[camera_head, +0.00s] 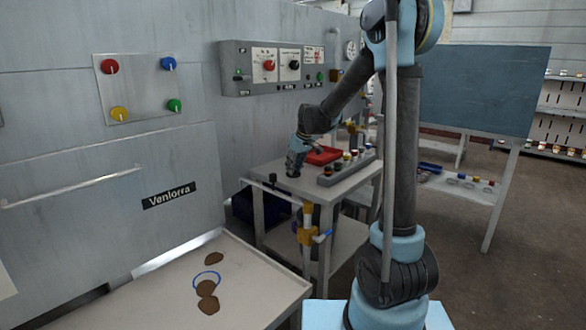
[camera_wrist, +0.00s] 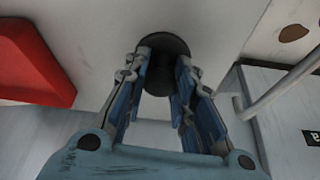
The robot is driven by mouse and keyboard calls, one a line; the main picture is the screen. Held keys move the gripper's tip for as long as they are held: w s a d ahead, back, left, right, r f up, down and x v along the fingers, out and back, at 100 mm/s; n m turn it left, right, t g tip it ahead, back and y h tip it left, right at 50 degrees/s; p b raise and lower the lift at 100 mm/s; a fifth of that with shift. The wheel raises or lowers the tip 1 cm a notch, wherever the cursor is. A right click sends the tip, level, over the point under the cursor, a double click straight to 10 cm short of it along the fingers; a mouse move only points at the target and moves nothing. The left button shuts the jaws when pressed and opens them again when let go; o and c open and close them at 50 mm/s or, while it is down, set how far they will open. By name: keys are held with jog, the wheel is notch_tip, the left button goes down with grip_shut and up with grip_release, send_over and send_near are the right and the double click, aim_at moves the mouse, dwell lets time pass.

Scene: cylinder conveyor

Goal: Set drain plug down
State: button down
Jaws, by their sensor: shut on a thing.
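The drain plug shows as a dark round disc (camera_wrist: 163,46) between my fingertips in the wrist view. My gripper (camera_wrist: 162,66) is shut on it, with one blue-lined finger on each side. In the head view my gripper (camera_head: 294,166) points down over the left part of the small grey work table (camera_head: 270,171). Its fingertips are at or just above the table top. I cannot tell whether the plug touches the surface. The plug is mostly hidden by the gripper in the head view.
A red tray (camera_head: 323,156) lies behind and right of my gripper, also in the wrist view (camera_wrist: 32,62).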

jog(key=c, duration=1.3)
grip_release()
jog(key=shift+c, duration=0.2)
jog(key=v, duration=1.2)
jog(key=s+d+f+m+h, duration=0.1)
jog(key=s+d+f+m, duration=0.1)
jog(key=s+d, duration=0.6)
jog(key=s+d+f+m, duration=0.2)
jog(key=s+d, duration=0.4)
jog(key=s, duration=0.5)
jog(key=s+d+f+m+h, duration=0.1)
jog(key=s+d+f, duration=0.3)
jog(key=s, duration=0.5)
jog(key=s+d+f+m+g+h, duration=0.1)
jog(key=s+d+f+m, duration=0.2)
jog(key=s+f, duration=0.6)
jog(key=shift+s+d+f, duration=0.2)
jog(key=shift+d+f, duration=0.05)
jog(key=shift+d, duration=0.25)
